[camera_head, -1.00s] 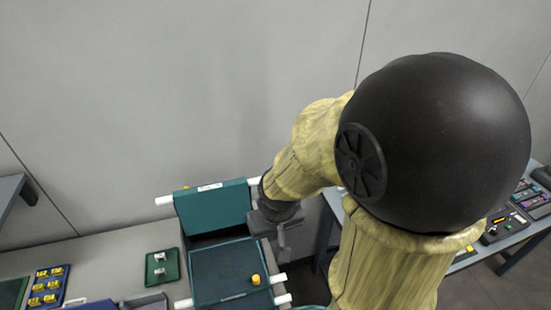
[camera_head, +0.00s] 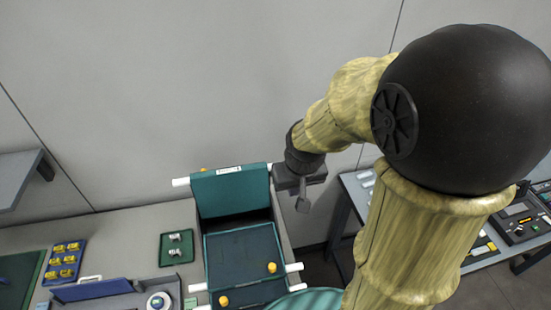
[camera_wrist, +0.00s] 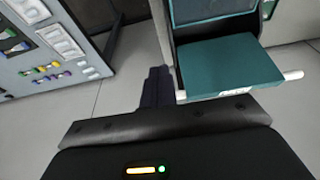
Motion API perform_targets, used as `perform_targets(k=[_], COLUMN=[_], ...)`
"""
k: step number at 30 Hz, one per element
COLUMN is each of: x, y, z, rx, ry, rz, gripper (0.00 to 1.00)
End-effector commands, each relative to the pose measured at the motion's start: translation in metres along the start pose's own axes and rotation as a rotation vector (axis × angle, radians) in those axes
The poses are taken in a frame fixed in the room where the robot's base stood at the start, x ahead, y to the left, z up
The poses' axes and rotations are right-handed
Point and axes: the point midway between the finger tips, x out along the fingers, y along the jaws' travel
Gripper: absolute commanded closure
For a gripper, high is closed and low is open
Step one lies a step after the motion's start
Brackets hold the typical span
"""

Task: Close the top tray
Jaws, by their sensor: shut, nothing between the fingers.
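The teal tray unit stands at the right end of the bench in the head view. Its upper teal panel (camera_head: 232,192) is tilted up, with a white label on its far edge and a white rod at its left end. I take this panel to be the top tray; it also shows in the wrist view (camera_wrist: 225,68), with a white rod at its right. A lower, dark teal tray (camera_head: 240,250) lies in front, with yellow knobs. My gripper (camera_head: 303,203) is shut and empty, just right of the unit.
A green tray (camera_head: 176,248) with small metal parts and a blue tray (camera_head: 64,262) with yellow pieces lie left on the bench. Another table with devices (camera_head: 515,225) stands at the right. Floor shows between bench and table. A wall stands behind.

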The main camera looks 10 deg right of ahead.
Motion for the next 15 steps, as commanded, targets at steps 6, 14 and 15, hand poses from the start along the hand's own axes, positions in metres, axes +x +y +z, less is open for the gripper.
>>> perform_targets(k=[6,14,15], x=[0.014,0.008,0.007], y=[-0.003,-0.006,-0.006], z=[-0.095,-0.166,-0.17], rx=[-0.001,0.001,0.001], ry=[0.075,0.134,0.137], rz=[0.0,-0.001,-0.001], gripper=[1.0,1.0,1.0])
